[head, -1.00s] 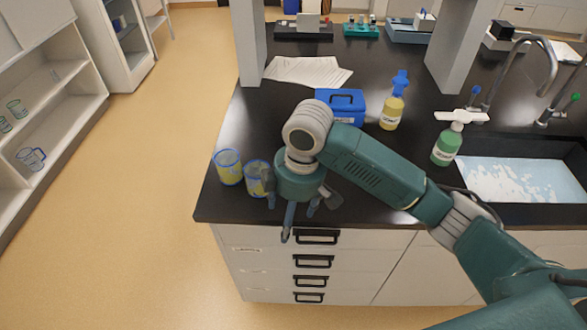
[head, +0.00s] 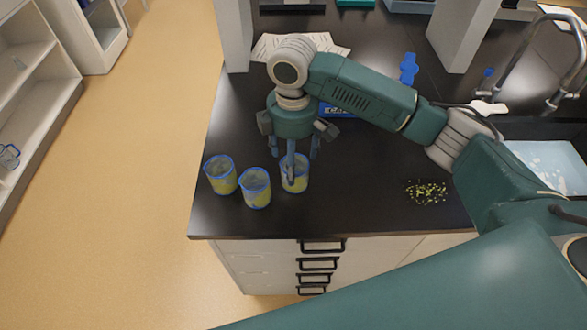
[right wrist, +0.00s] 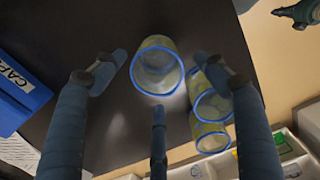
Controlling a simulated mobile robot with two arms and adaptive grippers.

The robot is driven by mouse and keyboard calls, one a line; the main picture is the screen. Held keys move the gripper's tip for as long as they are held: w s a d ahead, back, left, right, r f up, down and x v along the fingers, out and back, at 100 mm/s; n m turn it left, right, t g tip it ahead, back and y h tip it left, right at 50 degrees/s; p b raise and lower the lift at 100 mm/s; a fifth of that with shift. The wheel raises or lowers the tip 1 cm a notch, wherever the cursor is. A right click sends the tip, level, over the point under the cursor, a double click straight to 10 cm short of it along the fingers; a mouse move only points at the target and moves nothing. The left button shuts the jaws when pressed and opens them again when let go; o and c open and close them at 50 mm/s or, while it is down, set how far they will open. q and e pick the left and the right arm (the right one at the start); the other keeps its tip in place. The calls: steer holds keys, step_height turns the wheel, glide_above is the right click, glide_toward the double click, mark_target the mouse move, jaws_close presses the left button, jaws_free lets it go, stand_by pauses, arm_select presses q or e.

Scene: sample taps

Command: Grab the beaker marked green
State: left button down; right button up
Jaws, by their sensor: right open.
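Three clear beakers with blue rims and yellowish sides stand near the left end of the black bench: the left beaker (head: 220,176), the middle beaker (head: 256,190) and the right beaker (head: 300,182). I cannot make out a green mark on any of them. My right gripper (head: 292,160) is open just above and around the right beaker, one finger in front of it. In the right wrist view, that beaker (right wrist: 157,62) lies between the spread fingers (right wrist: 158,88), with the other two beakers (right wrist: 210,105) partly behind a finger. My left gripper is out of view.
A blue box (head: 340,110) stands behind my right arm, partly hidden. A blue-topped bottle (head: 409,68) is behind the arm. Small yellow-green bits (head: 428,192) lie on the bench at right. The front bench edge is close to the beakers.

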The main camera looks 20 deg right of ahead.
steer(key=shift+s+f, duration=0.15)
steer(key=shift+f, duration=0.65)
steer(key=shift+d+f+p, duration=0.1)
steer(key=shift+f+p, duration=0.2)
steer(key=f+p, duration=0.1)
steer(key=f, duration=0.4)
steer(key=shift+d+p, duration=0.2)
steer(key=shift+p, duration=0.2)
steer(key=shift+w, duration=0.2)
steer(key=shift+c, duration=1.3)
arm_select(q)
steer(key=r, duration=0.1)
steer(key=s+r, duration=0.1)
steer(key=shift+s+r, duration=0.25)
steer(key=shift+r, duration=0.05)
arm_select(e)
steer(key=c, duration=0.8)
